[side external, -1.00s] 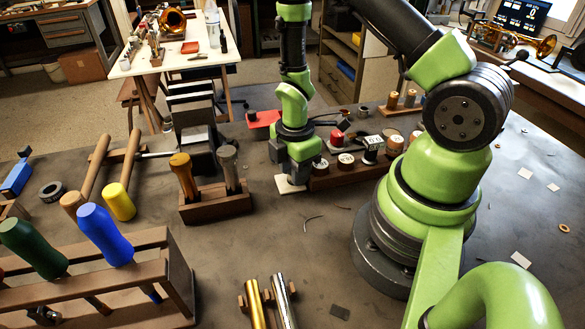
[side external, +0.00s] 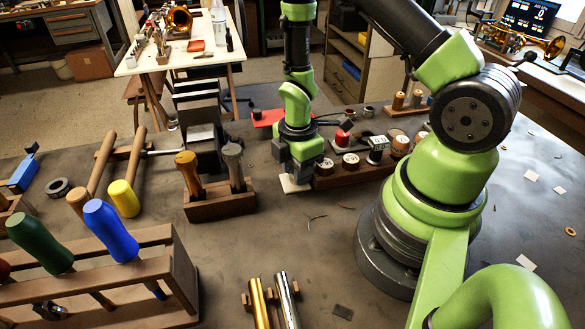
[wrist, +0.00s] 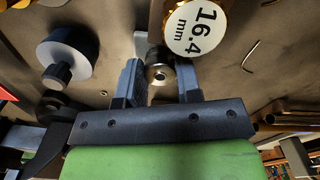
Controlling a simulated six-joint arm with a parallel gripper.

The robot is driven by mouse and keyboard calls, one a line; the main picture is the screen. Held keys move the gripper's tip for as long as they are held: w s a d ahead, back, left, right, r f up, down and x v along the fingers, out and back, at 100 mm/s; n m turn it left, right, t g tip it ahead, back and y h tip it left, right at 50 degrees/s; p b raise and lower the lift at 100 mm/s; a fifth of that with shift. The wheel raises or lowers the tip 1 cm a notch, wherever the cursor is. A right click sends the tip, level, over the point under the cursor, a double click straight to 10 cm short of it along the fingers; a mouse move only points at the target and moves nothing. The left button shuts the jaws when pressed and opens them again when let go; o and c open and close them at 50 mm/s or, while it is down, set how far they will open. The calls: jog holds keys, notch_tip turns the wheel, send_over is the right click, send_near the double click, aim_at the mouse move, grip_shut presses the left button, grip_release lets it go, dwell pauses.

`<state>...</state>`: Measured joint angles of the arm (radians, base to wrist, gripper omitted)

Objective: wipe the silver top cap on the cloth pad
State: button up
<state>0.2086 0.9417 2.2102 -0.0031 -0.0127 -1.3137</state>
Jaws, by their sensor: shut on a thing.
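My gripper (side external: 297,176) points straight down over the small white cloth pad (side external: 291,187) in the side external view. In the wrist view its two fingers (wrist: 159,88) are shut on the small round silver top cap (wrist: 158,73), which sits between the tips. A pale corner of the pad (wrist: 141,42) shows just beyond the cap. The cap is hidden by the fingers in the side external view. The fingertips are low, at or very near the pad; I cannot tell whether the cap touches it.
A wooden rack (side external: 345,179) with several capped pots stands close to the right of my gripper. A wooden block with two tool handles (side external: 219,204) is to the left. A red sheet (side external: 270,118) lies behind.

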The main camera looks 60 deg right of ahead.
jog(key=shift+s+d, duration=0.15)
jog(key=shift+s, duration=0.1)
jog(key=shift+w, duration=0.1)
jog(key=shift+w+a, duration=0.65)
jog(key=shift+a, duration=0.05)
jog(key=shift+s+d, duration=0.1)
jog(key=shift+s+d, duration=0.65)
jog(key=shift+w+a, duration=0.1)
